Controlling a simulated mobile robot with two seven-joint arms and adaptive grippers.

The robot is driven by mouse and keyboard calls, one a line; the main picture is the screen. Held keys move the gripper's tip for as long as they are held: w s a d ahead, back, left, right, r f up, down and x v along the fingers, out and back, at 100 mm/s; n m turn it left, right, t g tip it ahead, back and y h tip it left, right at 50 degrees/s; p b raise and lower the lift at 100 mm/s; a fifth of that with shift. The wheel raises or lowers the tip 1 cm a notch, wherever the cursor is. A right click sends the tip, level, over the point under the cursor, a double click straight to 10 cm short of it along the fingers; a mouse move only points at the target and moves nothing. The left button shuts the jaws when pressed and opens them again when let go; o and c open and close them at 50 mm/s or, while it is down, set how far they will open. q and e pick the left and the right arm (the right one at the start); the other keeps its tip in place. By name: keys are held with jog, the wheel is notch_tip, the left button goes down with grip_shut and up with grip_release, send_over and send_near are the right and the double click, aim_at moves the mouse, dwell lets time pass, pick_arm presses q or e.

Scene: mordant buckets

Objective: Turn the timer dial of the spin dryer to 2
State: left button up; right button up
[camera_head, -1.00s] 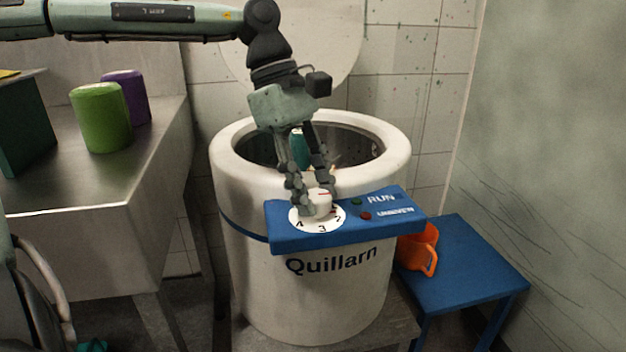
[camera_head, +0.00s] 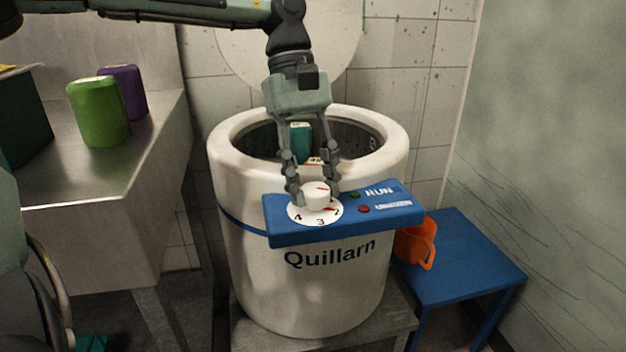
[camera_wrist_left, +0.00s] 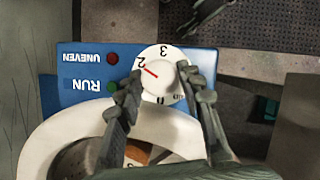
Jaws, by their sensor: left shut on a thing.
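The spin dryer (camera_head: 290,295) is a white drum with an open top and a blue control panel (camera_head: 290,236) on its front rim. The timer dial's white knob (camera_head: 317,198) stands on a white numbered disc, between the fingers of my left gripper (camera_head: 314,191). The left gripper is shut on the knob from above, one finger on each side. In the left wrist view, the knob (camera_wrist_left: 158,80) sits between the fingertips (camera_wrist_left: 162,75), and its red mark points at or very near the 2. Part of the numbering is hidden by the fingers.
Green RUN and red UNEVEN buttons sit on the panel right of the dial. A teal item (camera_head: 299,140) shows in the drum opening. An orange jug (camera_head: 416,243) stands on a blue stool (camera_head: 470,262) at right. Green (camera_head: 98,112) and purple containers stand on the steel counter at left.

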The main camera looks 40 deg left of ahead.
pick_arm(q)
jog(key=o, duration=1.1)
jog(key=shift+o, duration=0.2)
jog(key=v, duration=1.2)
